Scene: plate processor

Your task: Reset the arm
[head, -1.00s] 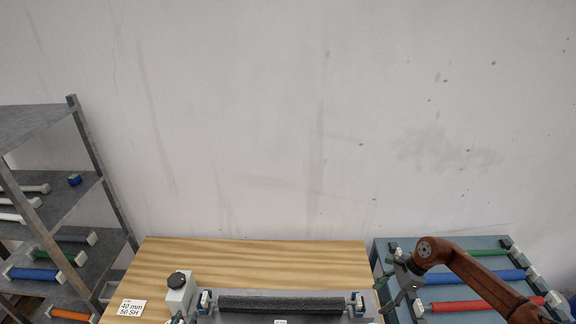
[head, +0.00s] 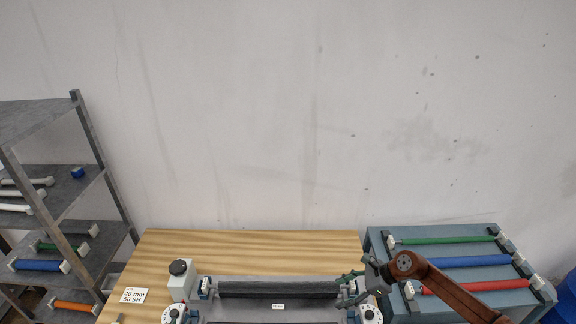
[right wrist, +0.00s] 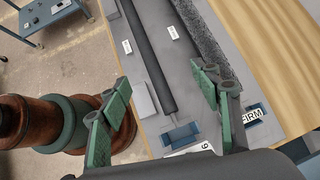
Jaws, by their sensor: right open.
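My right arm (head: 440,284) reaches in from the lower right of the head view. Its gripper (head: 350,287) is over the right end of the plate processor (head: 240,313), beside the dark textured roller (head: 278,290). In the right wrist view the green-padded fingers (right wrist: 163,90) are spread wide with nothing held between them. A smooth dark roller (right wrist: 147,55) runs below and between them, and the textured roller (right wrist: 208,35) lies to its right. I cannot tell whether the gripper touches the machine. My left gripper is not in view.
A blue-grey rack (head: 390,235) at the right holds green, blue and red rollers. Grey shelves (head: 85,185) with more rollers stand at the left. A white box with a black knob (head: 180,282) sits on the wooden table (head: 270,246), whose back part is clear.

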